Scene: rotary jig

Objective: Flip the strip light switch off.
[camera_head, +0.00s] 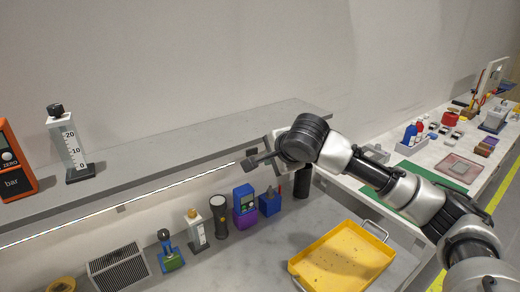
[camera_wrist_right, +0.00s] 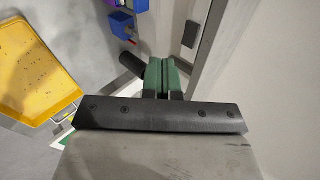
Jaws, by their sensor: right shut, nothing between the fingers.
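The strip light (camera_head: 150,192) shows as a thin bright lit line along the underside of the shelf's front edge. A small dark block (camera_wrist_right: 190,35) on a pale surface in the right wrist view may be its switch; I cannot tell its position. My right gripper (camera_head: 252,162) reaches in from the right near the shelf's right end and the end of the light. In the wrist view its green fingers (camera_wrist_right: 165,78) are shut together with nothing between them. They appear apart from the dark block. My left gripper is not in view.
The grey shelf (camera_head: 190,140) carries an orange gauge (camera_head: 12,160) and a scaled cylinder (camera_head: 70,145). Below stand a flashlight (camera_head: 219,215), a purple-blue device (camera_head: 244,207), a blue box (camera_head: 270,202) and a black cylinder (camera_head: 302,182). A yellow tray (camera_head: 343,262) lies at front right.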

